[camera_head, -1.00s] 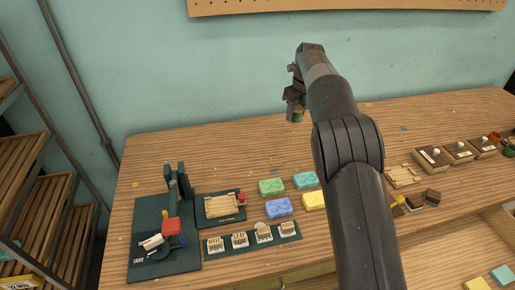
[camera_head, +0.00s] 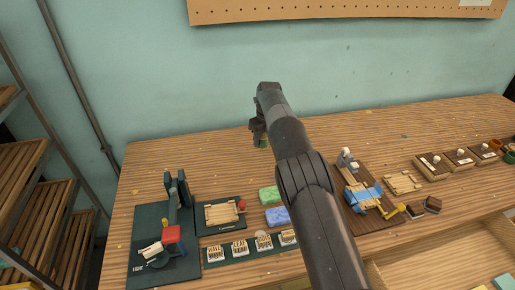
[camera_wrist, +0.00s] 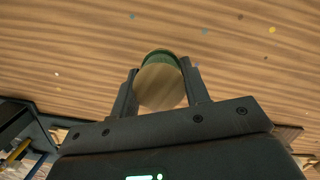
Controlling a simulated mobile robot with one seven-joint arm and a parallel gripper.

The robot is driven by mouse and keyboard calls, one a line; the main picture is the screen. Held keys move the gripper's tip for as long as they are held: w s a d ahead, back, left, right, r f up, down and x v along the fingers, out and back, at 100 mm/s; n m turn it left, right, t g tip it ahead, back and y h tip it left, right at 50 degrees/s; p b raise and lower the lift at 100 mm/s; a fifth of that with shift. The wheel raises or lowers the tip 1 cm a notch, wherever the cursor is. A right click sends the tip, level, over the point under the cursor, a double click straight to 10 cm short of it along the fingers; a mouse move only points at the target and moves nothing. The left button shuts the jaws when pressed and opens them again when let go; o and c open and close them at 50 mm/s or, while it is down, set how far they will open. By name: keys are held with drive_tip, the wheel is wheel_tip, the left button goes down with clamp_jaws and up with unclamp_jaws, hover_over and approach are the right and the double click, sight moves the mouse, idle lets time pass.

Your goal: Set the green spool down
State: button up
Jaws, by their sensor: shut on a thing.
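The green spool (camera_wrist: 160,80) is between the two fingers of my gripper (camera_wrist: 158,88) in the wrist view. Its round tan top faces the camera, with a green rim at the far side. My gripper is shut on it. In the head view a small green part of the spool (camera_head: 263,143) shows below my gripper (camera_head: 260,135). The wooden table (camera_head: 200,149) is beneath. I cannot tell how high the spool is above the wood.
A dark green stand (camera_head: 165,250) with a red block is at the left. A green soap bar (camera_head: 269,195) and a blue one (camera_head: 277,216) lie near the middle. A board with a blue piece (camera_head: 363,195) is right of my arm. The table's back stretch is mostly clear.

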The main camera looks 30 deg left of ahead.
sight(258, 155)
drive_tip(key=shift+s+a+f, duration=0.15)
drive_tip(key=shift+a+f, duration=0.2)
drive_tip(key=shift+a, duration=0.2)
drive_tip(key=shift+s+a+f, duration=0.1)
drive_tip(key=shift+a+f, duration=0.25)
drive_tip(key=shift+a, duration=0.15)
drive_tip(key=shift+f, duration=1.9)
drive_tip(key=o, duration=1)
drive_tip(key=shift+f, duration=0.15)
drive_tip(key=shift+c, duration=0.2)
drive_tip(key=r, duration=0.4)
drive_tip(key=d+r, duration=0.1)
drive_tip(key=r, duration=0.7)
drive_tip(key=shift+s+d+r, duration=0.1)
drive_tip(key=shift+s+d, duration=0.2)
drive_tip(key=shift+d, duration=0.1)
